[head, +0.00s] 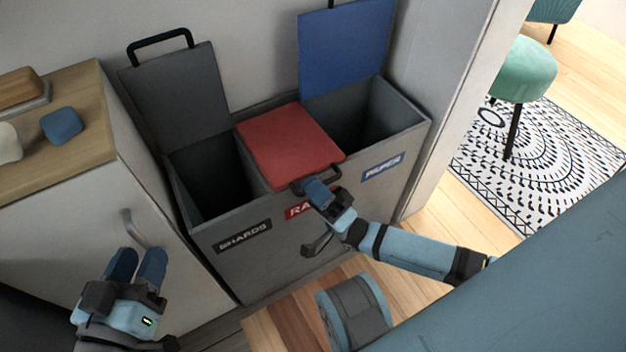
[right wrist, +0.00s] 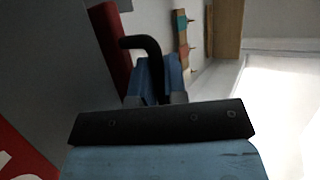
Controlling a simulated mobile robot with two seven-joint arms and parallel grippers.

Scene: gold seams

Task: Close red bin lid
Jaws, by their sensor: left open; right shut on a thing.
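The red lid (head: 290,143) lies down flat over the middle bin, between two open compartments. Its dark handle (head: 330,174) sticks out at the front edge. My right gripper (head: 312,186) is shut on that handle, just above the partly hidden red label (head: 297,211). In the right wrist view the blue fingers (right wrist: 157,78) are around the curved black handle (right wrist: 143,43), beside the red lid's edge (right wrist: 113,50). My left gripper (head: 137,264) is open and empty, in front of the white cabinet at lower left.
The grey lid (head: 180,95) and blue lid (head: 346,45) stand raised against the wall. The grey bin box (head: 290,245) stands between the cabinet (head: 140,205) and a wall edge. A green stool (head: 525,70) is on a patterned rug (head: 545,165) at right.

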